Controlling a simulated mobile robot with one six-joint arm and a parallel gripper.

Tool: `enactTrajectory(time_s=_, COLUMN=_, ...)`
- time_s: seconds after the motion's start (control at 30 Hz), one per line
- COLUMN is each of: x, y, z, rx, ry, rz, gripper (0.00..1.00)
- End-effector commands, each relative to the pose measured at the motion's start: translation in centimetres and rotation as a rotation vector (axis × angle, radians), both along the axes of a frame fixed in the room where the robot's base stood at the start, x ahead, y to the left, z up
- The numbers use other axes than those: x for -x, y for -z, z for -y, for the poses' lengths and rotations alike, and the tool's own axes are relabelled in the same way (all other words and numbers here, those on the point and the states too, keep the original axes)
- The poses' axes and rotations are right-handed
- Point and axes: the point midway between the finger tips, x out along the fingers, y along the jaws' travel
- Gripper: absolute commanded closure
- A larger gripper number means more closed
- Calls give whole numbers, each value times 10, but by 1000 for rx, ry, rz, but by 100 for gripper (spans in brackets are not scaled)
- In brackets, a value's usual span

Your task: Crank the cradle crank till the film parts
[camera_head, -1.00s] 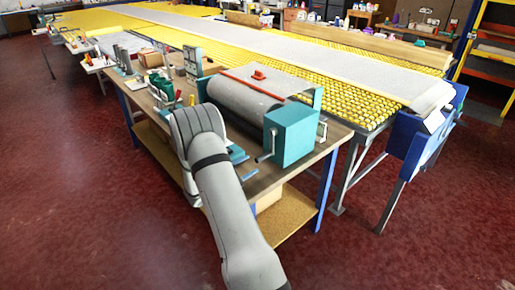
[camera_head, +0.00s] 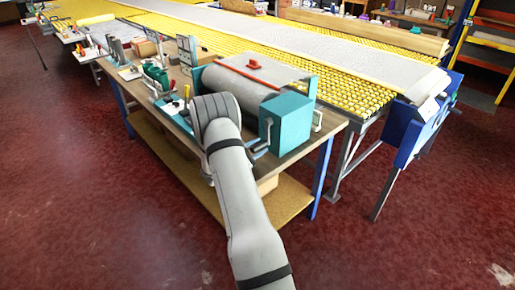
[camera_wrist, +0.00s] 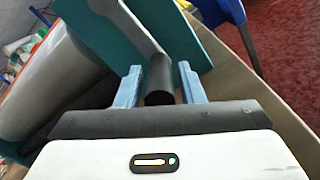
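The cradle crank shows in the wrist view as a grey metal arm (camera_wrist: 138,28) ending in a black handle (camera_wrist: 160,80). In the head view the crank (camera_head: 262,146) hangs on the near side of the teal box (camera_head: 287,125) at the roll cradle's right end. The grey film-covered roll (camera_head: 236,86) lies in the cradle, and no parting of the film is visible. My gripper's two pale blue fingers (camera_wrist: 161,85) stand on either side of the black handle, with narrow gaps showing. In the head view my arm hides the gripper.
A red bar with a red knob (camera_head: 254,65) lies across the top of the roll. Small tools and green devices (camera_head: 156,76) crowd the bench to the left. The red floor in front is clear.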

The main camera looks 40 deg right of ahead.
Motion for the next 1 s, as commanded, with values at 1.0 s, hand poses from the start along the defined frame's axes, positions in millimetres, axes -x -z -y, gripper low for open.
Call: enactTrajectory(time_s=1.0, x=-5, y=2, z=-1, rx=-4, ry=-1, rz=47, gripper=100)
